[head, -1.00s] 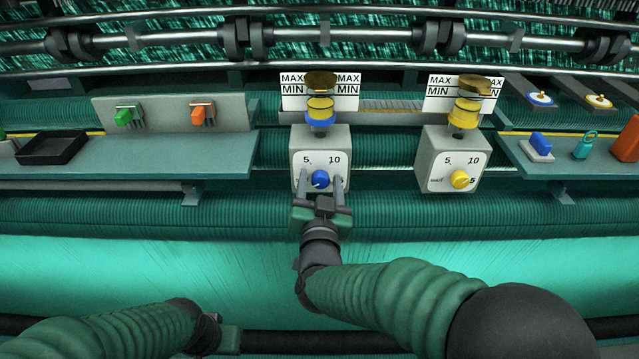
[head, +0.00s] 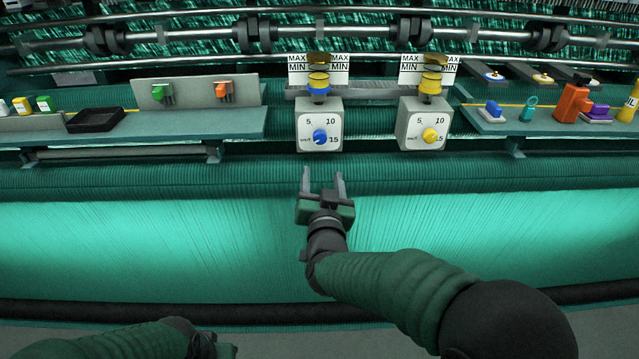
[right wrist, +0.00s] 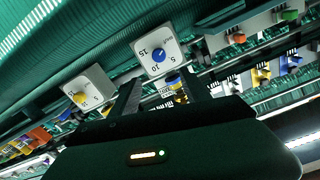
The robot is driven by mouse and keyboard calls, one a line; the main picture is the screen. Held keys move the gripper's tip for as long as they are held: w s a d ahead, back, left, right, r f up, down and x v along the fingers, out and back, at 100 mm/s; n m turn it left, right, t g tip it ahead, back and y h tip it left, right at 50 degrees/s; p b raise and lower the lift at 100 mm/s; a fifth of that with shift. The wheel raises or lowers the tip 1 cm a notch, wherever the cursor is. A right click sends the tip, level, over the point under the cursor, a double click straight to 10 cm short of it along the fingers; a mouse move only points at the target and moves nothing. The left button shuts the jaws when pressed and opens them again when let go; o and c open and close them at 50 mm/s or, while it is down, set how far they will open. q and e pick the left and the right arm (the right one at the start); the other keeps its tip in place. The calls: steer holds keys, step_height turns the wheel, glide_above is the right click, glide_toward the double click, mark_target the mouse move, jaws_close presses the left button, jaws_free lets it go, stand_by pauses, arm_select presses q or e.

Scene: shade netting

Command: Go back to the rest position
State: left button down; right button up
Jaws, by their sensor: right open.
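My right gripper (head: 323,183) is open and empty in the head view, in front of and below the dial box (head: 320,124) with the blue knob (head: 320,137). Its fingers are apart from the knob. The right wrist view shows the gripper's fingers (right wrist: 162,97) apart, with the blue knob (right wrist: 159,55) beyond them. My left gripper (head: 215,346) is at the bottom edge of the head view, partly cut off, and its fingers do not show clearly.
A second dial box (head: 422,124) with a yellow knob (head: 430,135) hangs to the right. A left shelf (head: 200,125) holds a black tray (head: 96,119) and switches. A right shelf (head: 545,126) holds small coloured parts. Green netting (head: 180,240) spreads below, clear of objects.

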arm_select(q)
steer(key=w+p+v, duration=0.2)
steer(key=p+v, duration=0.7)
steer(key=p, duration=0.1)
steer(key=shift+w+r, duration=0.4)
steer(key=shift+r, duration=0.05)
arm_select(e)
steer(key=s+d+f+n+g, duration=0.1)
steer(key=s+d+f+g, duration=0.3)
steer(key=s, duration=0.6)
steer(key=s+d+f+g, duration=0.5)
steer(key=s+d+g, duration=0.1)
steer(key=s+d, duration=0.2)
steer(key=s+d+f+n+g, duration=0.1)
steer(key=s+d+f+g, duration=0.3)
steer(key=s, duration=0.7)
steer(key=shift+s+d+f+n+g, duration=0.35)
steer(key=shift+d+g, duration=0.35)
steer(key=shift+d, duration=0.25)
arm_select(q)
steer(key=shift+d, duration=0.1)
arm_select(e)
steer(key=shift+w+d, duration=0.1)
steer(key=shift+d, duration=0.1)
steer(key=shift+a, duration=0.15)
